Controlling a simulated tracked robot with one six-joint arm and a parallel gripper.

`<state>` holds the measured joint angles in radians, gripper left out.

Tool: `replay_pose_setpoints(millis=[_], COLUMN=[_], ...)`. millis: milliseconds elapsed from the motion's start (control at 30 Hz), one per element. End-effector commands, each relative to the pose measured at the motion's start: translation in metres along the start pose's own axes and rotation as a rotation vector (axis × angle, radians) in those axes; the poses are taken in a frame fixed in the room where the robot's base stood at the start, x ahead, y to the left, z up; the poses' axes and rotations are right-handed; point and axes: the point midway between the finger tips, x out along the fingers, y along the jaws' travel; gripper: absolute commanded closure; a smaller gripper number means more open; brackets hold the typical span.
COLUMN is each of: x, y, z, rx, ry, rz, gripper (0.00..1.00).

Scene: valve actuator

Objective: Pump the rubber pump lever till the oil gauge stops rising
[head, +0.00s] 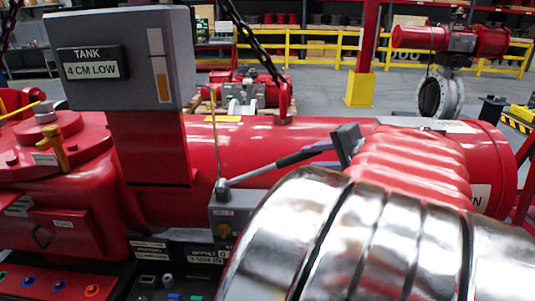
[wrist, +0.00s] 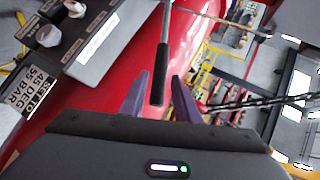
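The pump lever (head: 255,172) is a thin metal rod with a dark rubber grip (head: 305,154), rising to the right from a grey pump block (head: 228,212). In the wrist view, the black grip (wrist: 160,75) hangs from the rod with its end between the two purple fingers. My gripper (wrist: 160,76) is open, with gaps visible on both sides of the grip. In the head view, my gripper (head: 318,147) is at the lever's free end. The oil gauge (head: 159,65) is a vertical strip on the grey tank box; amber fills its lower part. The display (head: 92,68) reads "TANK 4 CM LOW".
A big red cylinder (head: 260,135) lies behind the lever. A chain (head: 250,40) hangs above it. A yellow-handled fitting (head: 56,145) stands at left. Lower labels and buttons (head: 45,283) line the front. Yellow railings (head: 320,46) are farther back.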

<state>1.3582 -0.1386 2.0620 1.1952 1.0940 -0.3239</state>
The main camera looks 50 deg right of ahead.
Motion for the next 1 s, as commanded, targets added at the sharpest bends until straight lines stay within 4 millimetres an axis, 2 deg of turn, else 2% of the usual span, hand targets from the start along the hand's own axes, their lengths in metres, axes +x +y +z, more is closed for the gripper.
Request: replay_pose_setpoints(millis=[300,500,700,1000], x=[-0.049,-0.072,-0.08,-0.08], y=[0.0,0.001,0.001,0.001], z=[-0.001,-0.001,0.0,0.0], rx=[0.001,0.001,0.0,0.0], ry=[0.004,0.001,-0.001,-0.002], rz=[0.0,0.0,0.0,0.0], gripper=[0.71,0.71,0.71,0.71])
